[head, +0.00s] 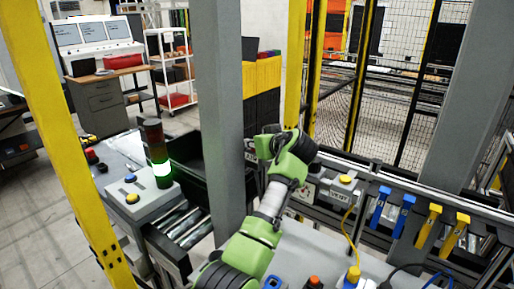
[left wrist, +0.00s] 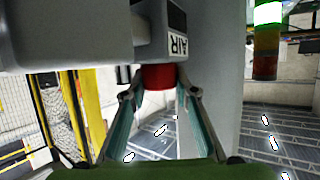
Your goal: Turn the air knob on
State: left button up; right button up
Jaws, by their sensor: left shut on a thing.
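The red air knob (left wrist: 158,76) shows in the left wrist view, under a grey fixture with a white AIR label (left wrist: 178,45). My left gripper (left wrist: 161,90) has its two fingers on either side of the knob and is shut on it. The knob's turned position cannot be read. In the head view my green arm reaches up to the grey post, but its fingers and the knob are hidden there. My right gripper is not in view.
A grey post (head: 216,100) stands close beside my arm. A signal tower (head: 156,150) glows green above a control box (head: 137,202) at left. A rail with blue and yellow clips (head: 428,225) runs along the right. A yellow post (head: 62,120) stands at left.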

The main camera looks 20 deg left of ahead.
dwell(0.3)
pick_arm(q)
jog(key=shift+f, duration=0.1)
jog(key=o, duration=0.8)
notch_tip(320, 180, up, 10)
dwell(0.3)
